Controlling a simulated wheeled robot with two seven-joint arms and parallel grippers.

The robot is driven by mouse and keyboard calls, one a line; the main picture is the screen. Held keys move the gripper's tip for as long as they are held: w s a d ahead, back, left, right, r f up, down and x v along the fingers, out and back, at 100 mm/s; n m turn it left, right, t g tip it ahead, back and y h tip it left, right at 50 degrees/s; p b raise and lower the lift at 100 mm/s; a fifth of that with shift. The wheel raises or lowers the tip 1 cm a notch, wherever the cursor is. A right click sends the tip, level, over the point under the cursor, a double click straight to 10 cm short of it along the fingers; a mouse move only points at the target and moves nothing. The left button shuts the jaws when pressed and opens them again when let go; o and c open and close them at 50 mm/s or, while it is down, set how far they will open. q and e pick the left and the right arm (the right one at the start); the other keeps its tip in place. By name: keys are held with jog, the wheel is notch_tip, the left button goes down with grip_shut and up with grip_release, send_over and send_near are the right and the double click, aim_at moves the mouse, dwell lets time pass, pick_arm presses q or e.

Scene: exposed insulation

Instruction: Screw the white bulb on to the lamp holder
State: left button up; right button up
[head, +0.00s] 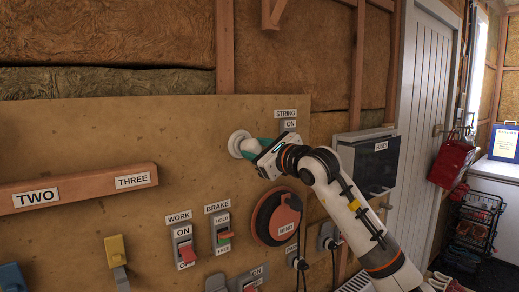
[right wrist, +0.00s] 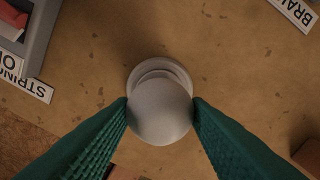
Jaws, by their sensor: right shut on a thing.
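The white bulb (right wrist: 160,112) is held between the two green fingertips of my right gripper (right wrist: 160,108), one finger on each side of its round glass. The white round lamp holder (right wrist: 160,68) is on the board just behind the bulb, and the bulb covers much of it. I cannot tell whether the bulb's thread touches the holder. In the head view, the lamp holder (head: 236,144) shows at the left of my right gripper (head: 250,147), whose fingers hide most of the bulb. My left gripper is not in view.
The wooden board (head: 170,120) carries the STRING switch (head: 288,126) right of the holder, the BRAKE switch (head: 222,233) and WORK switch (head: 184,245) below, and the red WIND wheel (head: 277,216) below my right wrist. A wooden bar (head: 85,188) juts out at left. A dark FUSES box (head: 369,160) hangs right.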

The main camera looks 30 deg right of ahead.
jog(key=shift+r, duration=0.1)
jog(key=o, duration=0.7)
jog(key=shift+w, duration=0.1)
jog(key=shift+s+f+b, duration=0.2)
jog(key=shift+s+b, duration=0.15)
jog(key=shift+s, duration=0.25)
jog(key=shift+s+d+b, duration=0.15)
jog(key=shift+s+b, duration=0.6)
jog(key=shift+s, duration=1.05)
jog(key=shift+s+d+b, duration=0.2)
jog(key=shift+s+b, duration=0.5)
jog(key=shift+s, duration=1.1)
jog(key=shift+s+d+b, duration=0.15)
jog(key=shift+s+b, duration=0.6)
jog(key=shift+s, duration=1.05)
jog(key=shift+r, duration=0.1)
